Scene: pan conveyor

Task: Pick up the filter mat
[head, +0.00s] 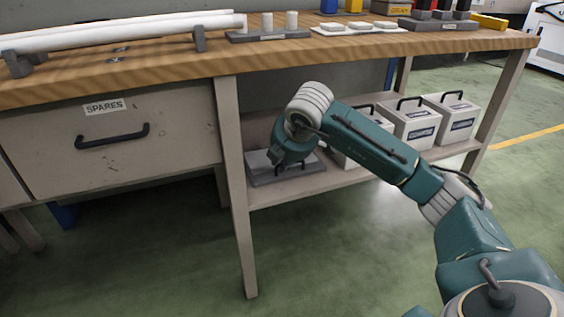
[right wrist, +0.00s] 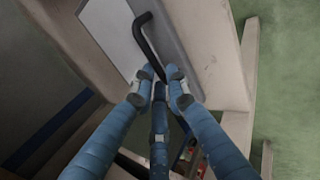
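A flat grey piece with a black handle (right wrist: 149,45) lies on the lower shelf; its top in the right wrist view (right wrist: 187,30) has a pale panel on one side. In the head view the grey piece (head: 262,173) sits at the left end of the shelf and is the likeliest filter mat, though no label on it can be read. My right gripper (right wrist: 160,76) has its blue fingertips close around the near end of the handle. Whether they grip it is unclear. In the head view my wrist hides part of the piece. My left gripper is not in view.
Pale boxes with black handles (head: 412,123) stand to the right on the lower shelf (head: 320,185). A table leg (head: 240,200) is left of the grey piece. The wooden worktop (head: 300,50) overhangs the shelf. The green floor in front is clear.

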